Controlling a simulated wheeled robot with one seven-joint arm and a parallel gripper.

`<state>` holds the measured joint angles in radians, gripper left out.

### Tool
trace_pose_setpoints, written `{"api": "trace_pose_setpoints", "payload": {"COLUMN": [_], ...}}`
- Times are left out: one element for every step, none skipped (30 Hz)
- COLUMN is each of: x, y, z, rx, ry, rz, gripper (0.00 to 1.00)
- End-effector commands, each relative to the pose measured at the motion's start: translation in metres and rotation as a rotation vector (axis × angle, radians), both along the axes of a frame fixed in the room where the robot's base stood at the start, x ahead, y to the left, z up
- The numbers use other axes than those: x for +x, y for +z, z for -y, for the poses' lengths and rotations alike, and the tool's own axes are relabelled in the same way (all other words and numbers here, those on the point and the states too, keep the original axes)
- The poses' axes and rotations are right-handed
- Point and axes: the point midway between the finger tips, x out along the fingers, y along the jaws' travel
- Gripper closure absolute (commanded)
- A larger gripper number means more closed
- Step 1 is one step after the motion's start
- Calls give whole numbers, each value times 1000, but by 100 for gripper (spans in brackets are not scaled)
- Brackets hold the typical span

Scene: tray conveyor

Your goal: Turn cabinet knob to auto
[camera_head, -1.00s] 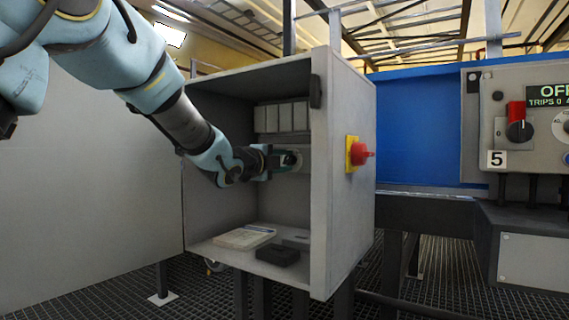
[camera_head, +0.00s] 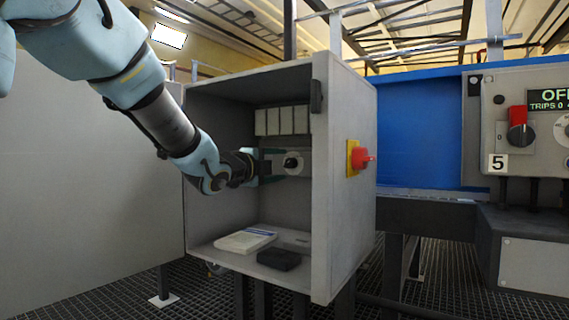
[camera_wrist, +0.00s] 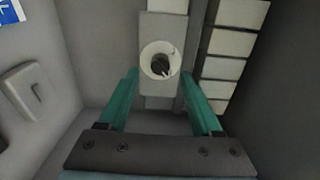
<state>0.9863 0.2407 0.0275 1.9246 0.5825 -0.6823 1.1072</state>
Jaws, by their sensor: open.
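The cabinet (camera_head: 343,225) stands open in front of me. Its knob (camera_head: 292,164) is a dark rotary knob on a round pale dial, on a grey plate at the cabinet's back. The knob also shows in the wrist view (camera_wrist: 160,64), beyond and between my fingertips. My gripper (camera_head: 268,165) reaches inside the cabinet, just left of the knob in the head view. In the wrist view my gripper (camera_wrist: 162,80) has its two green fingers spread, with nothing between them. The fingers look clear of the knob. I cannot read the dial's marks.
A row of pale blocks (camera_head: 282,120) sits above the knob. A booklet (camera_head: 245,240) and a dark box (camera_head: 279,258) lie on the cabinet floor. The right wall carries a red emergency knob (camera_head: 362,158) outside. A control panel (camera_head: 503,110) stands at the right.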

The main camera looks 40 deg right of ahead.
Motion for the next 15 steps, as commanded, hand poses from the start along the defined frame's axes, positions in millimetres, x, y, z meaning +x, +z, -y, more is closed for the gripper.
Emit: {"api": "trace_pose_setpoints", "payload": {"x": [-3,-4,-6,-8,-9,-11,-12,-13,-15,-16,-17,-17,-18,-18,-19], "y": [3,3,3,3,3,3,2,2,2,2,1,1,1,1,1], "z": [-11,-17,-25,-31,-36,-43,-48,-52,-57,-60,-62,-65,-67,-68,-70], "rx": [0,0,0,0,0,0,-1,-1,0,0,0,1,0,-1,-1], "ry": [1,1,2,1,2,2,1,1,1,0,0,0,0,0,-1], "rz": [0,-1,-1,-1,-1,-1,-2,-1,-1,-1,-1,-1,0,0,0], "gripper": [34,34,34,34,34,34,34,34,34,34,34,34,34,34,34]}}
